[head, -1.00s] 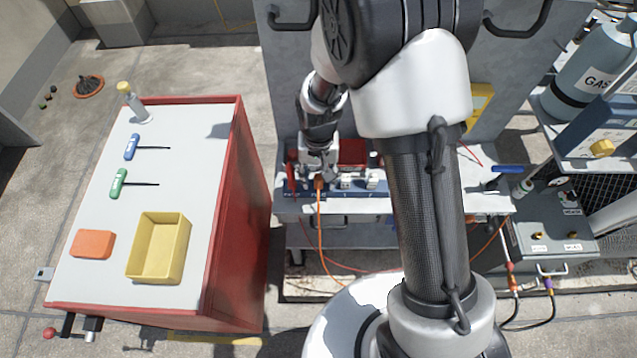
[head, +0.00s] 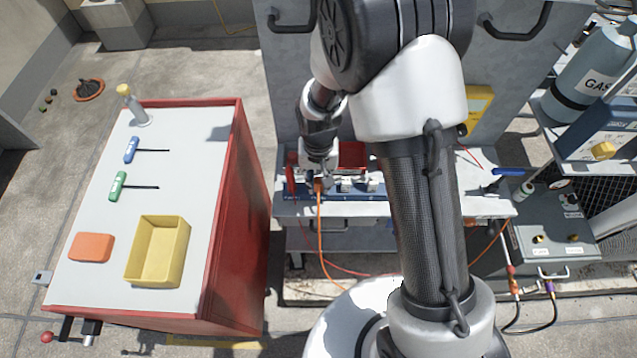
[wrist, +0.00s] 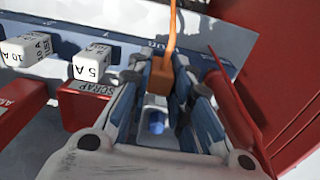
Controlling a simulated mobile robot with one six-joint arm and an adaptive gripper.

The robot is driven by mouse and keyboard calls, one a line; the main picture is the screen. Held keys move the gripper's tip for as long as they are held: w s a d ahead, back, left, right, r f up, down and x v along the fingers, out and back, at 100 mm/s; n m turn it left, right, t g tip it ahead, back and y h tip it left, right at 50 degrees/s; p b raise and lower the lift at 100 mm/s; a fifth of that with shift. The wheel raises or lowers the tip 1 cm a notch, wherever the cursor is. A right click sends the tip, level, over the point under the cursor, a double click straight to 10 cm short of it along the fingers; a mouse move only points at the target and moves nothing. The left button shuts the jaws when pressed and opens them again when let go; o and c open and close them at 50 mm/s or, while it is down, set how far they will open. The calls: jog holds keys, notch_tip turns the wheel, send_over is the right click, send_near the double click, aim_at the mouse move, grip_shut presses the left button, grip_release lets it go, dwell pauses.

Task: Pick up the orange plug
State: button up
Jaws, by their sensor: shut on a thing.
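The orange plug (wrist: 159,80) sits between the fingertips of my gripper (wrist: 163,90) in the wrist view. An orange cable (wrist: 172,25) runs away from it. My gripper is shut on the plug, one finger on each side. In the head view my gripper (head: 319,180) is low over the blue strip (head: 345,193) on the grey bench, and the orange plug (head: 318,185) shows as a small patch at its tip. I cannot tell whether the plug touches the strip. The fingers hide part of its sides.
White blocks, one marked 5 A (wrist: 92,64), stand left of my gripper in the wrist view. Red parts (wrist: 235,110) are close on its right. A red cabinet with a white top (head: 200,170) stands left, holding a yellow bin (head: 140,276) and an orange block (head: 91,247).

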jog(key=shift+r, duration=0.1)
notch_tip(320, 180, up, 10)
jog(key=p, duration=0.3)
jog(key=o, duration=0.3)
grip_shut()
dwell(0.9)
notch_tip(320, 180, up, 4)
jog(key=p, duration=0.3)
jog(key=shift+p, duration=0.3)
